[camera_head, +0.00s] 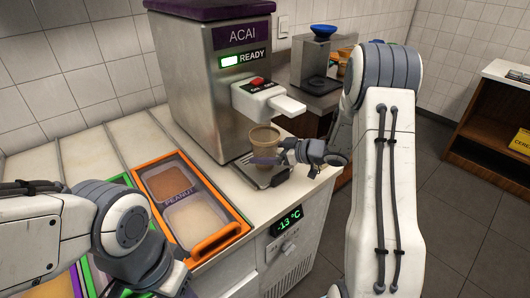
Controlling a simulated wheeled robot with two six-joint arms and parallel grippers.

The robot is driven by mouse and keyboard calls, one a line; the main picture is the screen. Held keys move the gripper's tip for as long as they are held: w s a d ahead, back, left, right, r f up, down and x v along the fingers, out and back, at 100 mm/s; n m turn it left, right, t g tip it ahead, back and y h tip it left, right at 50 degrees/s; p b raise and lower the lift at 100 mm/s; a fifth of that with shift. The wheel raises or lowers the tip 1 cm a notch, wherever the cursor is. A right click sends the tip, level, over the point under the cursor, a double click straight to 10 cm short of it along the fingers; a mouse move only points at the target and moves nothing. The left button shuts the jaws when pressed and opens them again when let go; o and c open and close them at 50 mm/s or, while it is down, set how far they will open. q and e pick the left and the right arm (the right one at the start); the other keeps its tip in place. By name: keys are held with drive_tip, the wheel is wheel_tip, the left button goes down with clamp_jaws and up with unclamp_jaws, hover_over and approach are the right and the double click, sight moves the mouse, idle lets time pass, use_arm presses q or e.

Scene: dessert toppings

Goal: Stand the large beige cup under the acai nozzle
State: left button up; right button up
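The beige cup (264,139) stands upright at the front of the acai machine (212,85), over the drip tray (247,170). It is below the machine's white dispensing head (268,101) with the red button. My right gripper (266,160) reaches in from the right at the cup's lower part, one finger passing across its front. It appears shut on the cup; the far finger is hidden. I cannot tell whether the cup's base touches the tray. My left arm is at the lower left, with its fingers out of view.
An orange-rimmed topping tray (216,238) with a peanut label lies left of the cup. A freezer display (286,221) is on the counter front. A second dispenser with a blue top (324,31) stands behind. A wooden shelf (480,124) is at the far right.

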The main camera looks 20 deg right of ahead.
drive_tip(key=shift+r, duration=0.1)
drive_tip(key=shift+r, duration=0.15)
drive_tip(key=v, duration=1.2)
